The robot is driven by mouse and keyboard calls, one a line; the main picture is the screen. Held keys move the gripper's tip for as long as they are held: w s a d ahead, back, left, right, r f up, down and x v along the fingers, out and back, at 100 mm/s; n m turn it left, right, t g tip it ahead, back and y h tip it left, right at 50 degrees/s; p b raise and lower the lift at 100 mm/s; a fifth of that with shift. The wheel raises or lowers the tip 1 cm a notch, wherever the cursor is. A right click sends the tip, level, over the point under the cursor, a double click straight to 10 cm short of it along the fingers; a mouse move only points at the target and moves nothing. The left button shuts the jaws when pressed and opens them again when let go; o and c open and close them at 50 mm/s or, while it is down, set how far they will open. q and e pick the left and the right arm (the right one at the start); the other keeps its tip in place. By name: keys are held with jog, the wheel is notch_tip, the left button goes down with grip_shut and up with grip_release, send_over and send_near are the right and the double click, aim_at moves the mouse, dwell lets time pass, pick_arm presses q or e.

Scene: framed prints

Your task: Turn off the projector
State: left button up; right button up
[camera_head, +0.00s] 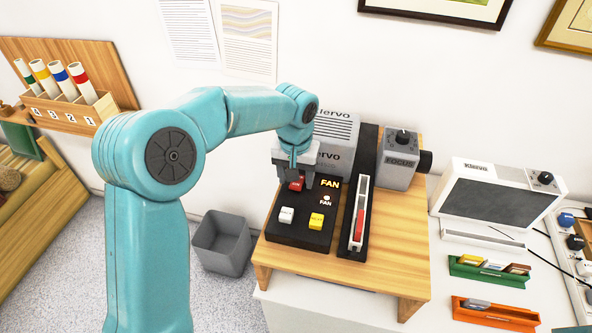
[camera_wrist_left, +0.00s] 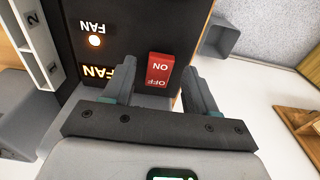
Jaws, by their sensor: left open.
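The grey projector (camera_head: 338,128) stands on a wooden stand, with a black control panel (camera_head: 290,232) in front. The panel has a red ON/OFF rocker switch (camera_head: 297,184), a white button (camera_head: 287,215) and a yellow button (camera_head: 317,221). In the left wrist view the red switch (camera_wrist_left: 159,70) shows its ON and OFF marks. The FAN light (camera_wrist_left: 96,41) glows. My left gripper (camera_head: 295,178) points down over the panel at the switch. In the wrist view its open fingers (camera_wrist_left: 155,80) stand on either side of the switch, with nothing held. My right gripper is not in view.
A slide holder (camera_head: 361,212) and grey focus box (camera_head: 400,160) stand right of the panel. A Klervo viewer (camera_head: 497,195), a green tray (camera_head: 489,273) and an orange tray (camera_head: 495,314) are farther right. A grey bin (camera_head: 222,243) stands on the floor at left.

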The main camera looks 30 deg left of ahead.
aim_at(295, 188)
pick_arm(q)
notch_tip(295, 188, up, 16)
jog(key=s, duration=0.1)
jog(key=shift+d+r, duration=0.15)
jog(key=shift+r, duration=0.05)
jog(key=shift+s, duration=0.1)
dwell(0.5)
